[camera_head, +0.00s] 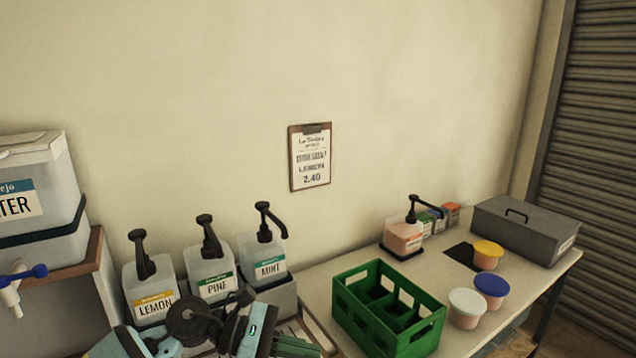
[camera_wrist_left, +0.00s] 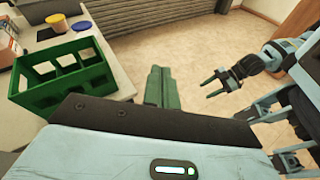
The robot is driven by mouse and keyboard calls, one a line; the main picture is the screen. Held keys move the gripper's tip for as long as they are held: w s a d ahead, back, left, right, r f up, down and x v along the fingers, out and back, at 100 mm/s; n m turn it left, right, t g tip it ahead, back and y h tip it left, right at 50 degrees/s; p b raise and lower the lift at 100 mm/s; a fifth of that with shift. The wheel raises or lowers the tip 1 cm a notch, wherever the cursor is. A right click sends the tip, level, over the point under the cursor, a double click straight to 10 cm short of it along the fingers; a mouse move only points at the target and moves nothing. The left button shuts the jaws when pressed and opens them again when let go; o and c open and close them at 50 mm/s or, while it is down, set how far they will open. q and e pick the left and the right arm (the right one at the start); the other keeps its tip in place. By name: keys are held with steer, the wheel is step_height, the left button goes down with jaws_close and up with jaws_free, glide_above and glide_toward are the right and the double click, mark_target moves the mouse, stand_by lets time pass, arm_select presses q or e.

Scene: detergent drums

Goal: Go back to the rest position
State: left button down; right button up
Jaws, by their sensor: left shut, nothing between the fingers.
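My left gripper (camera_head: 297,346) is at the bottom of the head view, in front of the dispensers and left of the green crate. In the left wrist view its two green fingers (camera_wrist_left: 158,86) lie together, shut with nothing between them. They point out over the floor beside the table. My right gripper (camera_wrist_left: 212,87) shows in the left wrist view, over the bare floor, with its fingers apart and nothing seen between them. It is not in the head view.
An empty-looking green crate (camera_head: 388,312) stands on the table (camera_head: 332,272), close to my left gripper. Tubs with yellow (camera_head: 488,254), blue (camera_head: 491,291) and white (camera_head: 466,308) lids stand to its right. Pump bottles (camera_head: 209,275) stand behind my left arm.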

arm_select(q)
steer(key=s+a+f+m+t+y, duration=0.25)
steer(key=f+m+t, duration=0.3)
steer(key=m, duration=0.55)
steer(key=s+a+f+m+t+y, duration=0.1)
steer(key=a+f+m+t, duration=0.4)
steer(key=m, duration=0.6)
steer(key=s+a+f+m+t+y, duration=0.15)
steer(key=f+m+t, duration=0.25)
steer(key=m+t, duration=0.5)
steer(key=s+a+f+n+g+y, duration=0.4)
steer(key=s+f+n, duration=0.2)
steer(key=s+f, duration=0.2)
steer(key=s+a+f+n+g+y, duration=0.4)
steer(key=s+f+n, duration=0.3)
steer(key=s+f, duration=0.2)
steer(key=shift+s+a+f+g, duration=0.2)
steer(key=shift+s+a+g, duration=0.45)
steer(key=shift+s, duration=0.5)
